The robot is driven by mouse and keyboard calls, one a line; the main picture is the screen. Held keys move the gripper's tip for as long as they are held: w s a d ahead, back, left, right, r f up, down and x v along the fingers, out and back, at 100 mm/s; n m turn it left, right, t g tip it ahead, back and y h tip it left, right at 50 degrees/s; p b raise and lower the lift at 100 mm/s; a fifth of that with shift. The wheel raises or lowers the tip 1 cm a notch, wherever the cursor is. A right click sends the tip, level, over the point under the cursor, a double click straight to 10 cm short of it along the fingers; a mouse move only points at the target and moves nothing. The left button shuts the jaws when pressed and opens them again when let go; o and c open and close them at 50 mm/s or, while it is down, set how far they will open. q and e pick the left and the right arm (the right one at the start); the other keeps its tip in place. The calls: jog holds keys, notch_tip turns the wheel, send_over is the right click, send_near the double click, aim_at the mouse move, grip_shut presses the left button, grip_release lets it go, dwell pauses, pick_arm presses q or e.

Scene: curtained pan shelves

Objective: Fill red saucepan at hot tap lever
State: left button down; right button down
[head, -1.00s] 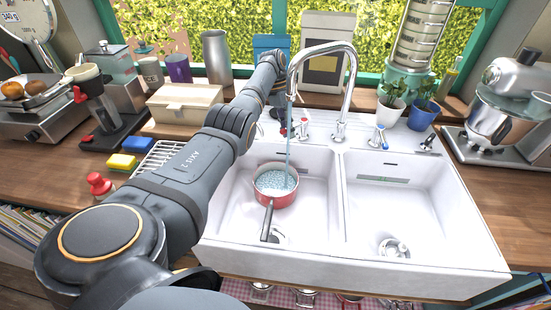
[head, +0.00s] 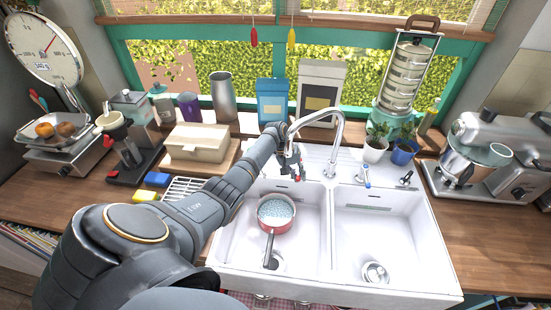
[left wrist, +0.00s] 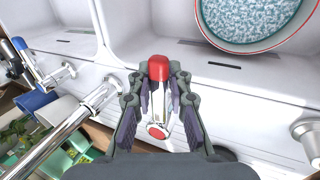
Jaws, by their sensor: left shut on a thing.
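The red saucepan (head: 284,227) sits in the left basin of the white sink, its dark handle toward the front. It holds pale, rippled water and also shows in the left wrist view (left wrist: 250,18). The chrome tap (head: 340,140) arches over the left basin, and no stream shows from it. My left gripper (head: 291,167) is at the back of the sink, behind the pan. In the left wrist view, its fingers (left wrist: 160,92) are shut on the red-tipped hot tap lever (left wrist: 158,69). My right gripper is out of view.
The blue-tipped lever (head: 366,178) stands right of the tap. The right basin (head: 375,240) is empty apart from its drain. Potted plants (head: 404,152) stand behind it. A cream box (head: 197,147) and a wire rack (head: 186,190) are left of the sink.

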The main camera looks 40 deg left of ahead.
pick_arm(q)
jog(key=c, duration=1.2)
grip_release()
jog(key=shift+w+d, duration=0.1)
jog(key=shift+r, duration=0.2)
jog(key=shift+v, duration=0.9)
jog(key=v, duration=0.6)
jog(key=shift+f, duration=0.1)
